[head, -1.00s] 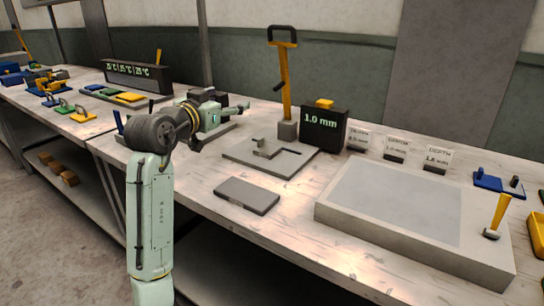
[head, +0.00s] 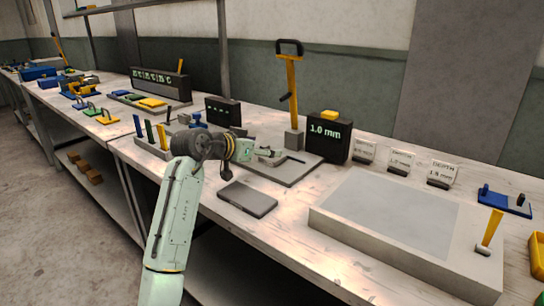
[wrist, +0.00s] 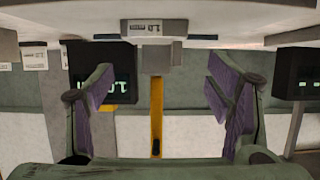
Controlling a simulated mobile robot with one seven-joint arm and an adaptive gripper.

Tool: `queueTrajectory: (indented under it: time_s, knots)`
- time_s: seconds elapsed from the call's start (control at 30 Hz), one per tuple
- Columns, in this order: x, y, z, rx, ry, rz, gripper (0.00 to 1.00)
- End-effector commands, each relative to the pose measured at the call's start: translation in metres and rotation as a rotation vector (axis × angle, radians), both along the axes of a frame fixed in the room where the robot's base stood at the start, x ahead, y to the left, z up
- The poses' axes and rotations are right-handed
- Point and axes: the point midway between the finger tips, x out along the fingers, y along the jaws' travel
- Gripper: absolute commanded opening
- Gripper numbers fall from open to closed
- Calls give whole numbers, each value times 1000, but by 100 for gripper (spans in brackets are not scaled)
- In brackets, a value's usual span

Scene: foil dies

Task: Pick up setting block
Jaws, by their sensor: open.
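A small grey block with a pale label (wrist: 155,28) sits at top centre in the inverted wrist view. I take it to be the setting block; its label reads like 1.0. It stands in front of the grey foot of the yellow-columned press (head: 291,95). In the head view my gripper (head: 276,153) reaches low over the grey base plate (head: 285,179) and partly hides the block there. In the wrist view my gripper (wrist: 158,85) has its two purple-padded fingers wide apart with nothing between them. The block lies beyond the fingertips, roughly centred between them.
A black 1.0 mm display (head: 329,138) stands right of the press. A dark grey flat slab (head: 247,198) lies in front of the plate. A large pale raised slab (head: 395,215) fills the right. Several depth cards (head: 401,161) stand behind it. Another dark display (head: 222,111) is behind my arm.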

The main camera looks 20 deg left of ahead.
Motion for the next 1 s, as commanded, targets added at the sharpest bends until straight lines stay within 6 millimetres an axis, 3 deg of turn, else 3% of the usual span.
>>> queueTrajectory:
  time_s: [0.33, 0.63, 1.0]
  knots:
    - [38, -19, -17, 0, 2, 0, 73]
    - [42, -20, -20, -1, 0, 1, 73]
    - [42, -20, -20, -1, 0, 0, 49]
